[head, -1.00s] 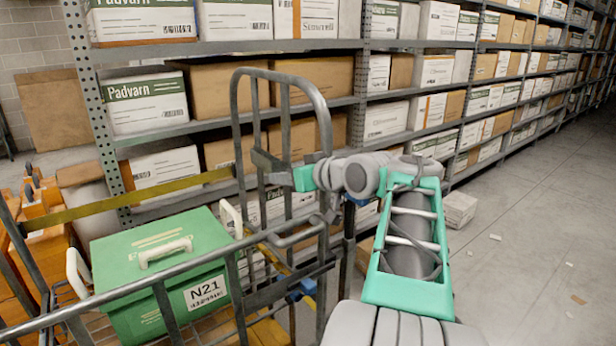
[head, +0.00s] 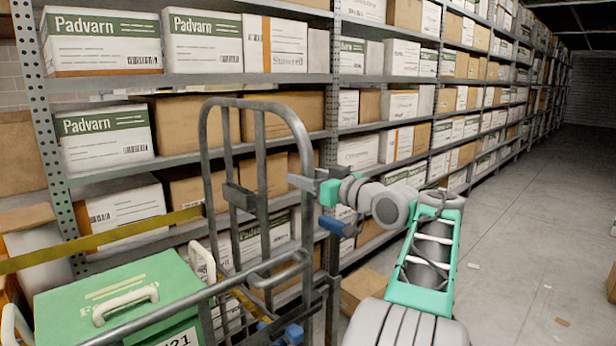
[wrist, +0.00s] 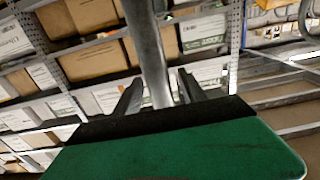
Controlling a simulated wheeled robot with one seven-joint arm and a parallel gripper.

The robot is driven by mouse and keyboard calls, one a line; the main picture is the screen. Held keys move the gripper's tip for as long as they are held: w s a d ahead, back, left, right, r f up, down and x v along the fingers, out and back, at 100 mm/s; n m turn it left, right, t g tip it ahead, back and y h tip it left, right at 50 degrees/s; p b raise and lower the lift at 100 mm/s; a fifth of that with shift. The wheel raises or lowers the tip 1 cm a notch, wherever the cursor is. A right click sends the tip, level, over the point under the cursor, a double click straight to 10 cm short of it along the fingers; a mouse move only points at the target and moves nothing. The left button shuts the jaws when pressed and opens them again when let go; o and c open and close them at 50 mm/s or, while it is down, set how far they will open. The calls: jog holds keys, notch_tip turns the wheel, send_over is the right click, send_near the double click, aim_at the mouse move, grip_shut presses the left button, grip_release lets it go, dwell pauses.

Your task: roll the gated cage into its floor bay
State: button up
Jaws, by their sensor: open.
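The cage is a grey tubular frame with a tall hooped end (head: 222,150) at centre left in the head view; its lower part is cut off. A green lidded box (head: 120,295) with a white handle and a label ending in "21" sits in it. My gripper (head: 306,183) is at the hoop's right upright, about halfway up. In the wrist view, a grey vertical tube (wrist: 152,50) passes between the two open fingers of my gripper (wrist: 158,88). I cannot tell whether they touch it. No marked floor bay is visible.
A long rack (head: 190,172) of white and brown boxes stands behind the cage and recedes right. A yellow bar (head: 110,235) crosses at left. A carton (head: 365,290) lies on the floor behind my arm, and another (head: 612,283) is at the right edge. The grey aisle floor (head: 510,240) is mostly clear.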

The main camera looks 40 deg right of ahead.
jog(key=shift+c, duration=0.3)
grip_shut()
dwell(1.0)
